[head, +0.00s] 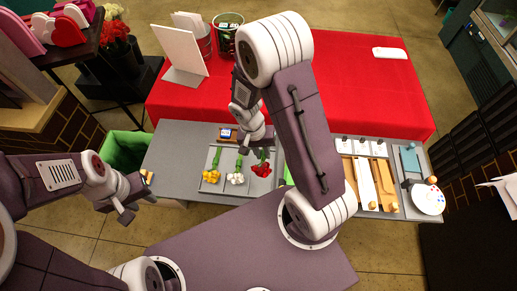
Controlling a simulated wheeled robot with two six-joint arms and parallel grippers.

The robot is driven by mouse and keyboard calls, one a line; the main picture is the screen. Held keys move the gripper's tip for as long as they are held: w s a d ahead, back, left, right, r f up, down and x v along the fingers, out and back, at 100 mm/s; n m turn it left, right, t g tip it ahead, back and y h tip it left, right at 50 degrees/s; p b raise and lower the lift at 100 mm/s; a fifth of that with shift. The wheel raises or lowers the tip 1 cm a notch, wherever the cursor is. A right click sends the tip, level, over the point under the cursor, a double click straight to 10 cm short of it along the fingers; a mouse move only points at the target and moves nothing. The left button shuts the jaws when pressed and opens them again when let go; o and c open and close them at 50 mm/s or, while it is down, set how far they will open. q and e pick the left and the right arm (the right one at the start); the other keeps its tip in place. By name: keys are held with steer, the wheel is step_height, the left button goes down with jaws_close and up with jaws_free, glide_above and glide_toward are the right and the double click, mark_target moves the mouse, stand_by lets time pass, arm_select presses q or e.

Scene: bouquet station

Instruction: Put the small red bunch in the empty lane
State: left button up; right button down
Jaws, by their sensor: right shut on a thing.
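The small red bunch (261,170) lies head toward me at the right side of a grey tray (211,161). A yellow bunch (211,176) and a white bunch (236,178) lie to its left in the tray. My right gripper (260,147) is above the red bunch's green stem and is shut on it. Whether the bunch touches the tray is hard to tell. My arm hides the area to the right of the bunch, and no empty lane shows clearly. My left gripper (137,204) is off the table's left end, away from the bunches; its jaw opening is unclear.
A small device with a blue screen (226,133) stands behind the tray. A green bin (122,150) is at the table's left. Wooden boards and tools (366,182) and a round white palette (428,199) lie at right. A red-covered table (385,90) is behind.

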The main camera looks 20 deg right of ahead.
steer(key=shift+a+f+b, duration=0.15)
steer(key=shift+f+b, duration=0.2)
steer(key=shift+f, duration=0.1)
step_height(320, 180, down, 7)
steer(key=b, duration=0.6)
steer(key=shift+r, duration=0.1)
steer(key=shift+f+b, duration=0.2)
steer(key=shift+b, duration=0.15)
steer(key=shift+f+b, duration=0.3)
steer(key=shift+b, duration=0.15)
stand_by(0.4)
steer(key=c, duration=1.2)
jaws_free()
steer(key=o, duration=0.4)
